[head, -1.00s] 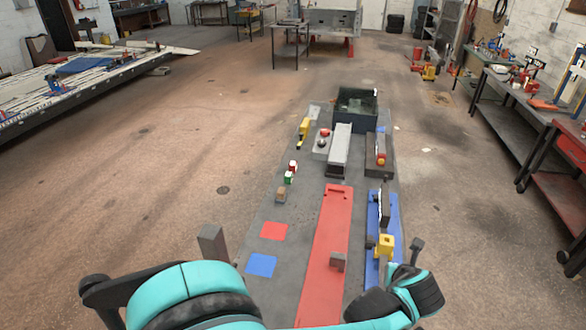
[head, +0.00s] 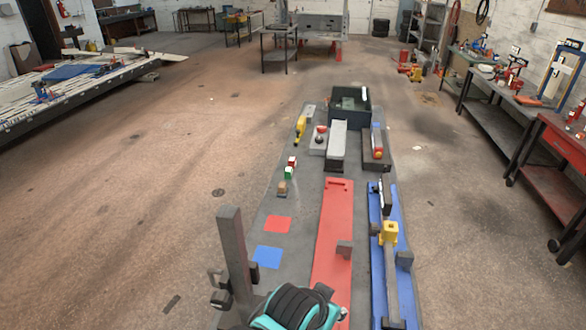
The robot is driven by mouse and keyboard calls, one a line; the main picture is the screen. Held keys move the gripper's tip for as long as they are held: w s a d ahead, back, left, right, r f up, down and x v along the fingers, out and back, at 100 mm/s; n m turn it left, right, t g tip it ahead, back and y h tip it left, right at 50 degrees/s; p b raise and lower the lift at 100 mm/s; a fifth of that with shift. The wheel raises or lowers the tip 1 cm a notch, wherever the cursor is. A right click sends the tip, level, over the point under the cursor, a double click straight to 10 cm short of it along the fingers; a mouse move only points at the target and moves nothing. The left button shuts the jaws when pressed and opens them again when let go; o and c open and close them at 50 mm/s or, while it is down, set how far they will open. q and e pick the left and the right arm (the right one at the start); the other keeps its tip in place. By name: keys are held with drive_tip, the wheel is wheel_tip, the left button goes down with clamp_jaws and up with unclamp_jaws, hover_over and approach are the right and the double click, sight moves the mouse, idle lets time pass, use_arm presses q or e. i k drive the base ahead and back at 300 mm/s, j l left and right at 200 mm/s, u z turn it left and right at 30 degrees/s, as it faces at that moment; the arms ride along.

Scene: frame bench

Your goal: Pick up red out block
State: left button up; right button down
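A small red-and-white block (head: 292,161) stands on the grey bench mat, left of the red board. A green-and-white block (head: 289,173) is just nearer to me and a brown block (head: 282,187) nearer still. A teal and black part of my arm (head: 297,306) fills the bottom middle. A dark upright bar with black jointed parts beside it (head: 222,290), apparently my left gripper, is at lower left, well short of the red block. Its fingertips are not clear. I cannot make out my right gripper.
Flat red (head: 277,224) and blue (head: 267,257) squares lie nearer than the blocks. A long red board (head: 332,225) and a blue board (head: 376,265) with a yellow-bodied clamp (head: 389,233) lie to the right. A dark bin (head: 350,120) stands at the far end.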

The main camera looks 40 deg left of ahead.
sight(292, 160)
drive_tip(key=k+j+z, duration=0.3)
drive_tip(key=k+j, duration=0.3)
drive_tip(key=j, duration=0.2)
drive_tip(key=k+j+z, duration=0.3)
drive_tip(key=k+j, duration=0.4)
drive_tip(key=k+j+z, duration=0.15)
drive_tip(key=j, duration=0.25)
drive_tip(key=k+j+z, duration=0.1)
drive_tip(key=j, duration=0.35)
drive_tip(key=k+j+z, duration=0.15)
drive_tip(key=j+z, duration=0.4)
drive_tip(key=j, duration=1.25)
drive_tip(key=i+j+z, duration=0.2)
drive_tip(key=j, duration=0.55)
drive_tip(key=i+j+z, duration=0.15)
drive_tip(key=j, duration=0.65)
drive_tip(key=i+j+z, duration=0.2)
drive_tip(key=j, duration=0.6)
drive_tip(key=j+z, duration=0.2)
drive_tip(key=j, duration=0.65)
drive_tip(key=i+j+z, duration=0.15)
drive_tip(key=j, duration=0.5)
drive_tip(key=i+j+z, duration=0.2)
drive_tip(key=j, duration=0.4)
drive_tip(key=j+z, duration=0.15)
drive_tip(key=j, duration=0.5)
drive_tip(key=i+j+z, duration=0.15)
drive_tip(key=j, duration=0.55)
